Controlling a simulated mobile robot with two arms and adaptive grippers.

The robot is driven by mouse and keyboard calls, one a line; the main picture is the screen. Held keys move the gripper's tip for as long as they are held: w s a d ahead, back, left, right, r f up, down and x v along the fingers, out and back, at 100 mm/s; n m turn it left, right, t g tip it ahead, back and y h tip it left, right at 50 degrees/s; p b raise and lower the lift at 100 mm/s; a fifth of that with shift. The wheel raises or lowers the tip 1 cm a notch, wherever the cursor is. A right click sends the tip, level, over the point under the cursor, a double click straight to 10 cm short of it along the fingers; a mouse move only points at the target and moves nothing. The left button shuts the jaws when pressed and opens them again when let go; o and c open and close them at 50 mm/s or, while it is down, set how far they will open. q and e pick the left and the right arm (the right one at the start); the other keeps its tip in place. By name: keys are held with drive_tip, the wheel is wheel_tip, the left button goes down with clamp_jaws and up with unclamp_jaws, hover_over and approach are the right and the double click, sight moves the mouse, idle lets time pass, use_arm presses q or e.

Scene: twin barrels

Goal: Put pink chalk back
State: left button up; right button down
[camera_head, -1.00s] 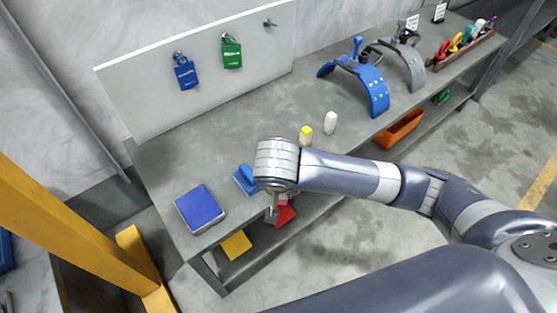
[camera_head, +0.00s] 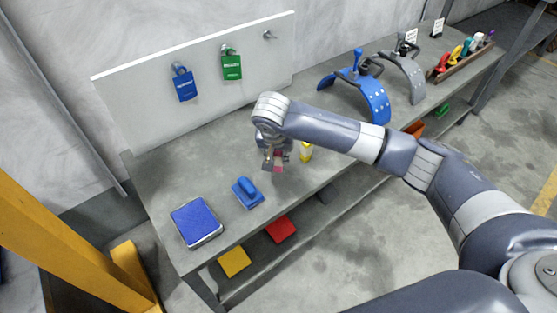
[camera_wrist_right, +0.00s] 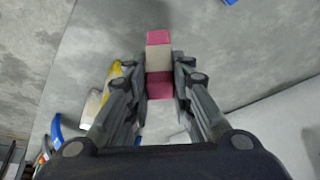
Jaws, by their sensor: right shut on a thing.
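My right gripper (camera_head: 274,163) is shut on the pink chalk (camera_head: 279,167), a short block with a cream band around it. In the right wrist view the fingers (camera_wrist_right: 159,88) grip the pink chalk (camera_wrist_right: 158,86) from both sides, and its pink end sticks out past the tips. The gripper points down over the grey workbench (camera_head: 178,172), left of the yellow chalk (camera_head: 306,152). The yellow chalk (camera_wrist_right: 115,74) and a white chalk (camera_wrist_right: 92,107) show left of the fingers in the wrist view. The white chalk is hidden in the head view. My left gripper is out of view.
A blue-handled block (camera_head: 247,192) and a blue pad (camera_head: 197,222) lie at the bench's left end. A blue arch (camera_head: 371,97) stands behind my right arm. A red square (camera_head: 281,229) and a yellow square (camera_head: 234,262) lie on the lower shelf.

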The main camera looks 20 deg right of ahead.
drive_tip(key=shift+f, duration=1.35)
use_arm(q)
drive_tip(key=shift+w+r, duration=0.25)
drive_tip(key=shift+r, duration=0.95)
use_arm(e)
drive_tip(key=shift+s, duration=0.1)
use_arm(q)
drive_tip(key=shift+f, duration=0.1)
use_arm(e)
drive_tip(key=c, duration=1.8)
unclamp_jaws()
drive_tip(key=shift+f, duration=0.1)
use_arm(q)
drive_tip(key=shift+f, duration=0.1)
use_arm(e)
drive_tip(key=o, duration=0.4)
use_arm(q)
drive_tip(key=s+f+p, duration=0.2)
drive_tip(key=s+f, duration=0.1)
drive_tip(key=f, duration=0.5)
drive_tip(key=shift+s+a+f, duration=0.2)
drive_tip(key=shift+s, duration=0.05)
use_arm(e)
drive_tip(key=shift+v, duration=6.1)
